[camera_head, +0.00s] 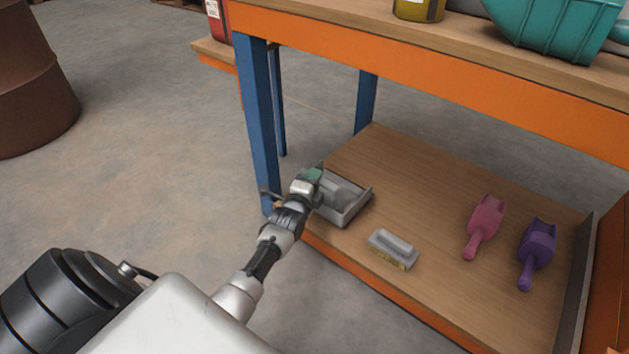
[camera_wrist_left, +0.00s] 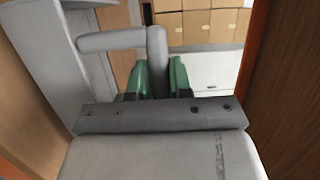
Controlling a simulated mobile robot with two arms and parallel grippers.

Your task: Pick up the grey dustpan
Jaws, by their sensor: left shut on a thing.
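The grey dustpan (camera_head: 350,209) is at the left end of the lower wooden shelf (camera_head: 450,180), near the blue front leg. My left gripper (camera_head: 312,178) reaches in from the left and is at the dustpan's near left side. In the left wrist view, the green fingertips (camera_wrist_left: 160,76) are shut on the dustpan's grey handle (camera_wrist_left: 156,46), and the grey pan wall (camera_wrist_left: 75,60) shows at the left. Whether the dustpan is clear of the shelf cannot be told. My right gripper is not in view.
A grey brush (camera_head: 394,247) lies close to the dustpan's right. A pink scoop (camera_head: 485,222) and a purple scoop (camera_head: 538,248) lie further right. A blue leg (camera_head: 258,120) stands beside my gripper.

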